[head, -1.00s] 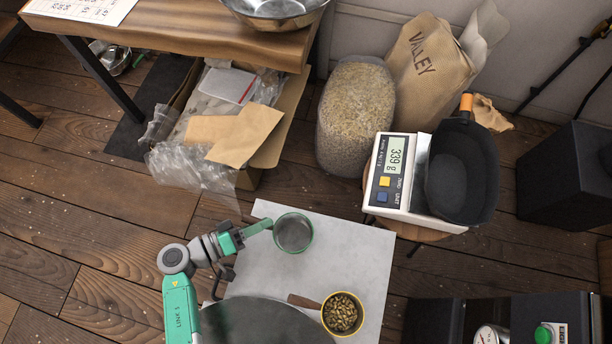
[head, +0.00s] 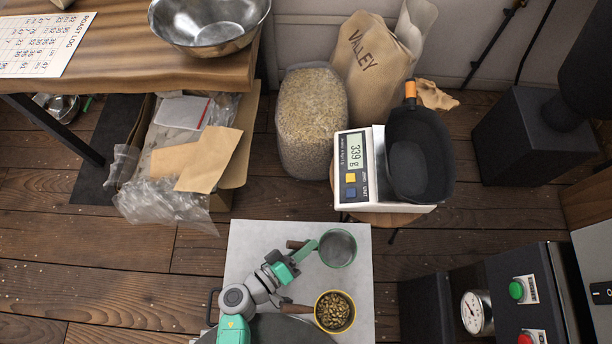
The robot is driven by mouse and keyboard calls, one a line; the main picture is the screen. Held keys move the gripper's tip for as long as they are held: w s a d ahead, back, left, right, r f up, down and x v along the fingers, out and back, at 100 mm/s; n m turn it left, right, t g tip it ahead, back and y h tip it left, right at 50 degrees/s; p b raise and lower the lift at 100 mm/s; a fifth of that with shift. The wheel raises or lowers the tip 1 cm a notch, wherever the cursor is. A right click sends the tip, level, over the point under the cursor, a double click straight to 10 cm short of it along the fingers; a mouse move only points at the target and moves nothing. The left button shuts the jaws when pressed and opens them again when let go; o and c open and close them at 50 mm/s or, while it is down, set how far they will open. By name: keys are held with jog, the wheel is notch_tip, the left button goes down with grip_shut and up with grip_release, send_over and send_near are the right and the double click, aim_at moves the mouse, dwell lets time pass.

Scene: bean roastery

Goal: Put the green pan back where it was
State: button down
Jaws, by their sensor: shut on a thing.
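The green pan (head: 338,249) is a small round pan with a green rim, a grey inside and a brown handle; it looks empty. It shows over the far right part of the light grey tabletop (head: 255,240). My gripper (head: 309,250) is shut on the green pan at its handle side, left of the bowl. Part of the brown handle sticks out left of the fingers. I cannot tell whether the pan touches the tabletop or hangs just above it.
A yellow-rimmed pan of beans (head: 335,311) stands just nearer than the green pan. A dark round plate lies at the near edge. Beyond the tabletop are a scale (head: 352,172) with a black scoop (head: 419,150), a bean sack (head: 312,120) and a box (head: 245,130).

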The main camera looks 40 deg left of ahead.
jog(key=shift+a, duration=0.15)
jog(key=shift+f, duration=0.2)
jog(key=c, duration=1.3)
grip_release()
jog(key=shift+r, duration=0.15)
jog(key=shift+s+r, duration=0.15)
jog(key=shift+r, duration=0.1)
jog(key=p+v, duration=0.2)
jog(key=v, duration=0.9)
jog(key=shift+s+p, duration=0.35)
jog(key=shift+s, duration=0.05)
